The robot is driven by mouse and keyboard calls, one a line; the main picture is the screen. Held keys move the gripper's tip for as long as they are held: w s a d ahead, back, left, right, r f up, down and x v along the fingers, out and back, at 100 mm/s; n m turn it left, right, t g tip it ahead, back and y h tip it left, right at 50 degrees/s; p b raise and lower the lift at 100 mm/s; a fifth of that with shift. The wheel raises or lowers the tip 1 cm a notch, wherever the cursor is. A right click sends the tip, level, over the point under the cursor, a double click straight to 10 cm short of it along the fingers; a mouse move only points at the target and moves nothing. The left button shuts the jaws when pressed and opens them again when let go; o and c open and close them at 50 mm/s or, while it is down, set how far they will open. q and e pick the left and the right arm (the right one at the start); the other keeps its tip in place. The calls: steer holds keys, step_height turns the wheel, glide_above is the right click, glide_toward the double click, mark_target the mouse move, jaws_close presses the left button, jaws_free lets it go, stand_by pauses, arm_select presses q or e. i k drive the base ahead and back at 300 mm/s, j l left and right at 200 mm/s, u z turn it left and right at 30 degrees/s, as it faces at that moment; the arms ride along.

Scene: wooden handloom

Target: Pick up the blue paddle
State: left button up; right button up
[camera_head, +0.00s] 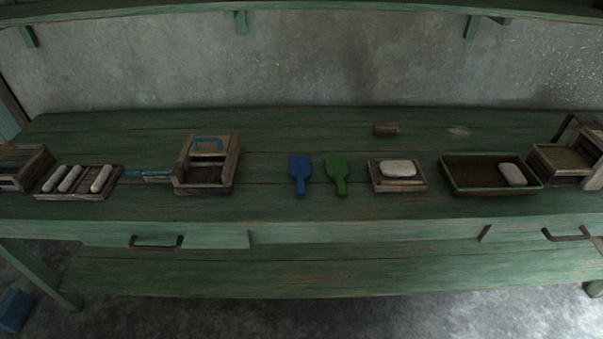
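The blue paddle (300,173) lies flat on the green wooden table (270,215), near the middle, with its short handle pointing to the table's front edge. A green paddle (338,174) of like shape lies just to its right, with a small gap between them. Nothing covers the blue paddle. Neither of my grippers shows in the head view.
Left of the paddles stands a wooden box frame (183,180), with a tray of pale rolls (98,195) farther left. To the right are a small wooden tray (413,187) with a pale block and a larger tray (465,190). A shelf (330,9) runs above.

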mark_target(300, 168)
steer(key=i+j+z, duration=0.1)
steer(key=i+j, duration=0.65)
steer(key=i, duration=0.15)
